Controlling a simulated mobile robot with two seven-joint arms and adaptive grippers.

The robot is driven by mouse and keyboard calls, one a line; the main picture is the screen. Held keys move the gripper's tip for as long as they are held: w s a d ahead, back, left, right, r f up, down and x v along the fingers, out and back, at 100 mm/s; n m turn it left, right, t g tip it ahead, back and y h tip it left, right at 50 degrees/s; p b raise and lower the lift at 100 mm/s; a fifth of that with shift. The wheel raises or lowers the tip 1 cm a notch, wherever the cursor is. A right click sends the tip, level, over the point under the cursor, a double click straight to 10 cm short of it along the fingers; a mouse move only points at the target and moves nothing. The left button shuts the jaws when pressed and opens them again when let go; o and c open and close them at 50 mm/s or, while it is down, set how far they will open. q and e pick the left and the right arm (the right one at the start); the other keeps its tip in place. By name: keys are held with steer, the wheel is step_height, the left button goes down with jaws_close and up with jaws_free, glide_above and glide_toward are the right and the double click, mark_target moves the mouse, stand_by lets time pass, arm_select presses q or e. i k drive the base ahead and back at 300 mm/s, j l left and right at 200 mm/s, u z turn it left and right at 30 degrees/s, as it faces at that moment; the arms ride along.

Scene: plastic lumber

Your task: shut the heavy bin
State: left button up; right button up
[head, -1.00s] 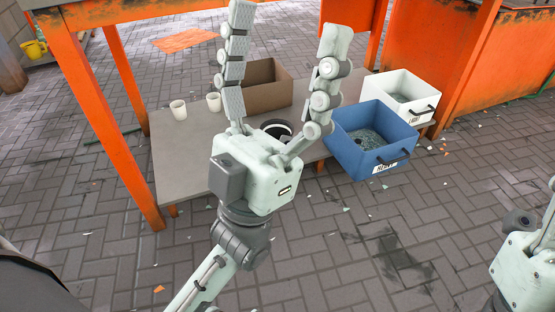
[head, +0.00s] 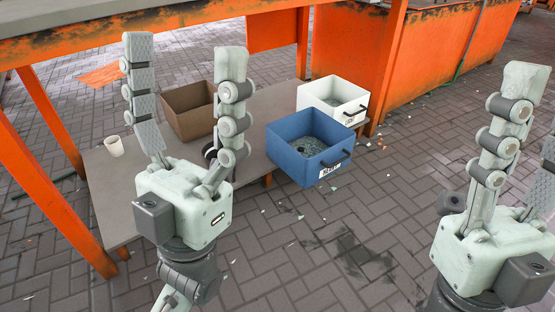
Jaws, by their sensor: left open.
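The blue bin (head: 292,158) has an open top, a dark handle and a white label on its front, read as "HEAVY" in the earlier frame. It sticks out past the front edge of the low grey shelf (head: 112,200), pulled farther forward than the white bin (head: 345,107) beside it. My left gripper (head: 184,55) is open and empty, left of the blue bin and apart from it. My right gripper (head: 538,115) is at the right edge, partly cut off. Its fingers stand apart with nothing seen between them, well away from the bin.
A brown box (head: 184,120) and a white cup (head: 114,146) stand on the shelf. A dark round thing is mostly hidden behind my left gripper. Orange posts (head: 50,125) and a worktop (head: 120,18) frame the shelf. The paved floor (head: 300,250) in front is mostly clear, with small scraps.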

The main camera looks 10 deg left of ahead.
mark_target(328, 145)
steer(key=i+j+u, duration=0.1)
steer(key=i+u, duration=0.25)
steer(key=i, duration=0.7)
